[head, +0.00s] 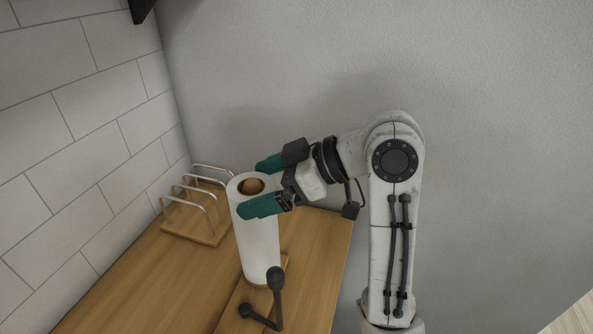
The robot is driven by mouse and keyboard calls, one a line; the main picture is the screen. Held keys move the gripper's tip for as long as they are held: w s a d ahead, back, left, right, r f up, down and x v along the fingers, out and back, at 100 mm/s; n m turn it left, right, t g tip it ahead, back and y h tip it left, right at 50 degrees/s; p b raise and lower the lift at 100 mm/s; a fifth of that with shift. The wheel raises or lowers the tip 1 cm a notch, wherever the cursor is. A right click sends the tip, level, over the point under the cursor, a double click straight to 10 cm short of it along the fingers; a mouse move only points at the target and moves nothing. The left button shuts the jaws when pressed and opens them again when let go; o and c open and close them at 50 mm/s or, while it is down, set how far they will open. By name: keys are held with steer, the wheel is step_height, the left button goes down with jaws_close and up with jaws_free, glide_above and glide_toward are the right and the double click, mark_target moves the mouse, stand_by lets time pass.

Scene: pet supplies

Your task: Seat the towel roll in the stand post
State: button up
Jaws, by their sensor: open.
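The white towel roll (259,240) stands upright, or nearly so, near the middle of the wooden counter. Its brown core shows open at the top. My gripper (256,187) is open, with one teal finger on the far side of the roll's upper end and one on the near side. I cannot tell whether either finger touches it. A dark rod with a rounded top (276,295) stands just in front of the roll, joined low down to a piece with a round knob (245,310). Whether this is the stand post is unclear. The roll's lower end is partly hidden.
A wooden rack with several metal loops (195,212) stands behind and left of the roll. A white tiled wall (85,140) runs along the left, and a grey wall (480,130) closes the back. The counter (130,285) is bare at front left.

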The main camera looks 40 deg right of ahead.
steer(key=p+v, duration=0.1)
steer(key=v, duration=0.9)
steer(key=shift+p, duration=0.35)
